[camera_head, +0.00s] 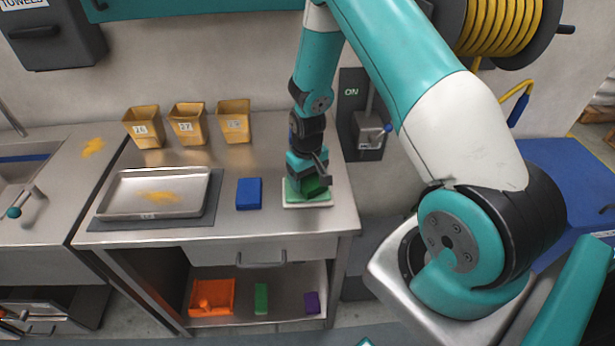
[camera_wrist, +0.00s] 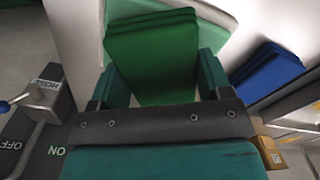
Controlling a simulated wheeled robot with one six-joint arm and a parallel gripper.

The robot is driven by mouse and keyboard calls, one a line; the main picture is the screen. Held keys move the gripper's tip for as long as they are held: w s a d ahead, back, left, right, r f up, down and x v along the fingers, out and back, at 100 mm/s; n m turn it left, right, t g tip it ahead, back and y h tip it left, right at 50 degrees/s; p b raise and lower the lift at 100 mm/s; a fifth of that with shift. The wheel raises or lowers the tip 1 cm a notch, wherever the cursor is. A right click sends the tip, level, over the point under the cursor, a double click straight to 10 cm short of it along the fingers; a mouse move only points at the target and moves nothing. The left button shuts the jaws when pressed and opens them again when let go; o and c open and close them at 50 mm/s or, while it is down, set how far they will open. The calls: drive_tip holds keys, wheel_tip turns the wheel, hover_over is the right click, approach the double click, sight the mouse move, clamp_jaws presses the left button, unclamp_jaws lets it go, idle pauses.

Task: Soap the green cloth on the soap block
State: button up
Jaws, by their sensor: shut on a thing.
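My gripper (camera_head: 307,181) is shut on the folded green cloth (camera_head: 316,187), over the right end of the steel counter. In the wrist view the green cloth (camera_wrist: 152,60) sits between the two teal fingers. The soap block (camera_head: 293,188), a green slab, lies right below the cloth on a pale dish (camera_head: 306,206). The cloth and gripper hide much of the block. I cannot tell whether the cloth touches it.
A folded blue cloth (camera_head: 249,193) lies left of the dish; a steel tray (camera_head: 196,213) with yellow powder is further left. Several yellow bins (camera_head: 188,124) stand behind. A wall switch (camera_head: 369,130) is at right. The shelf below holds an orange container (camera_head: 212,297).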

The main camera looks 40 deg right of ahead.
sight(308, 177)
drive_tip(key=shift+f+b, duration=0.5)
drive_tip(key=shift+f, duration=0.05)
idle(1.5)
drive_tip(key=shift+r+p, duration=2.55)
drive_tip(key=shift+r, duration=1.05)
drive_tip(key=shift+f, duration=0.1)
